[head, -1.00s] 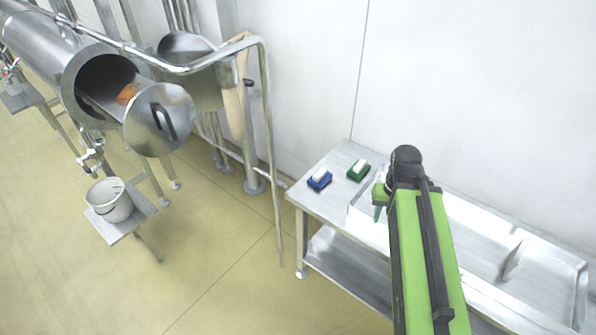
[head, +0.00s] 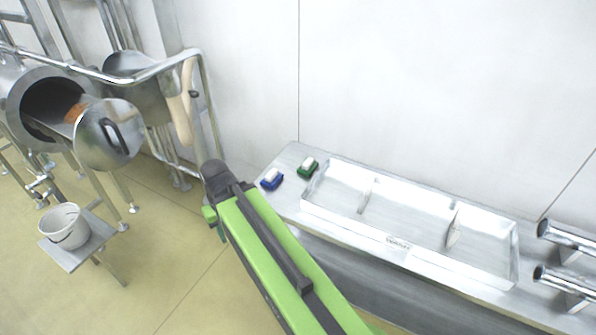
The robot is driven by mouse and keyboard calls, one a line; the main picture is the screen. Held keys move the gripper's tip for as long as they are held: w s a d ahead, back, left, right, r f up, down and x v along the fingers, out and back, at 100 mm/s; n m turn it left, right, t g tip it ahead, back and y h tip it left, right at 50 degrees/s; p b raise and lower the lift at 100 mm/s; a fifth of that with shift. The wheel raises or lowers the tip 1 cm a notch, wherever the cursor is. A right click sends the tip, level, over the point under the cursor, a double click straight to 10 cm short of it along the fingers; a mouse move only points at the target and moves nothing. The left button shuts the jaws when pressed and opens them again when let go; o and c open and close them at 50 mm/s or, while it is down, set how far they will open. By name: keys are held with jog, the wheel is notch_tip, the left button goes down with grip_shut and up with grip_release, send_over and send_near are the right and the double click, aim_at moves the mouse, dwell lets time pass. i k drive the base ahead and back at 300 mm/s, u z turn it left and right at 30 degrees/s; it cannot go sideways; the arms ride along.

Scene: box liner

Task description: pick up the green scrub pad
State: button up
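The green scrub pad (head: 308,168), with a white top, lies on the left end of the steel table (head: 291,157). It sits just left of the divided tray. A blue pad (head: 271,179) with a white top lies to its left, a little nearer the front edge. My green and black arm reaches up from the bottom of the head view, and its end is left of both pads. Only a small green part of my gripper (head: 213,222) shows beside the dark wrist; its fingertips are not clear enough to tell their opening.
A clear-walled tray (head: 400,250) with dividers fills much of the table. Steel tubes (head: 566,238) are at the right. A steel vessel (head: 45,108) with an open lid and a white bucket (head: 64,226) on a small stand are at the left. A wall stands behind the table.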

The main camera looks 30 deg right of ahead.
aim_at(308, 166)
jog(key=z, duration=0.05)
jog(key=i, duration=1)
jog(key=u, duration=0.05)
